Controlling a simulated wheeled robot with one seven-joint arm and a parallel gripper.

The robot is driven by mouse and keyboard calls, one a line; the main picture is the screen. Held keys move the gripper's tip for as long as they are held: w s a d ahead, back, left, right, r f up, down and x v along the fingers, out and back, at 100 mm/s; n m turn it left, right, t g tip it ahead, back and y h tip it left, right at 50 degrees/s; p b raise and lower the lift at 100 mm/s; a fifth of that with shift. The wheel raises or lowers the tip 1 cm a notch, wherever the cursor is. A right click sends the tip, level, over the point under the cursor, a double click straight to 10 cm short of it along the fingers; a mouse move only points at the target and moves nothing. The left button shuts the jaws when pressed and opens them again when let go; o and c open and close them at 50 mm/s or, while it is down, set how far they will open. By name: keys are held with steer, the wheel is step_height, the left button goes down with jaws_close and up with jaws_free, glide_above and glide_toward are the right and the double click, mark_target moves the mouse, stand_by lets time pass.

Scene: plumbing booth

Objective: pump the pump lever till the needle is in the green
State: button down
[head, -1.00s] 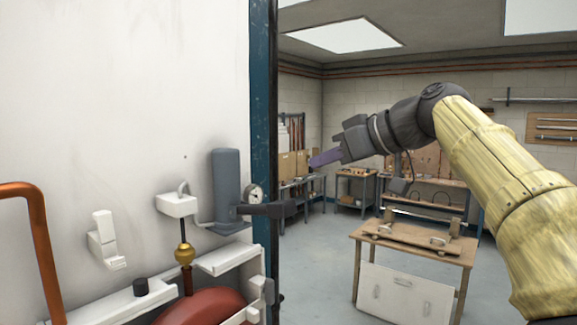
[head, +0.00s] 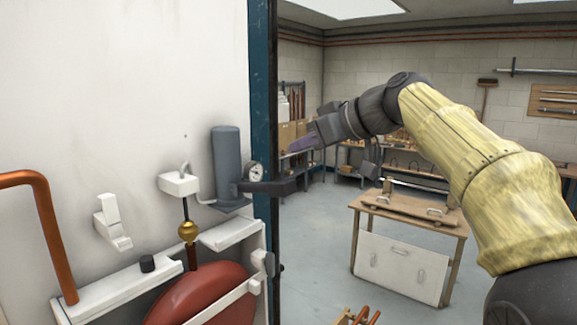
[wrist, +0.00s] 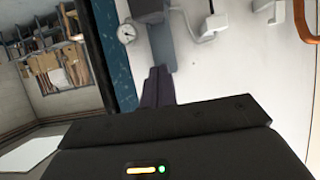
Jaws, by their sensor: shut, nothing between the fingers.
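The pump is a blue-grey upright cylinder (head: 227,160) against the white wall panel. Its dark pump lever (head: 268,187) sticks out to the right, about level. A small round white gauge (head: 256,171) sits just above the lever; its needle and green zone are too small to read. My gripper (head: 296,144) is shut and empty, its purplish fingers pointing left, above the lever's outer end in the picture and apart from it. In the wrist view, the fingers (wrist: 157,87) point toward the wall, with the gauge (wrist: 126,33) to their upper left and the dark lever (wrist: 150,8) at the top.
A blue post (head: 264,90) edges the panel beside the pump. A white box (head: 179,184), a brass ball fitting (head: 187,231) and a red tank (head: 200,298) lie left of and below it. A copper pipe (head: 50,235) is far left. A wooden workbench (head: 410,228) stands behind.

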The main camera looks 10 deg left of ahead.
mark_target(288, 181)
steer(key=p+x, duration=0.2)
steer(key=x, duration=0.2)
steer(key=shift+w+a, duration=0.15)
steer(key=shift+a, duration=0.2)
step_height(288, 181, down, 3)
steer(key=shift+d+r, duration=0.1)
steer(key=shift+d, duration=0.05)
steer(key=shift+d+f, duration=0.2)
steer(key=shift+f, duration=0.65)
steer(key=shift+a+f+b, duration=0.1)
steer(key=shift+f+b, duration=0.15)
steer(key=shift+b, duration=0.1)
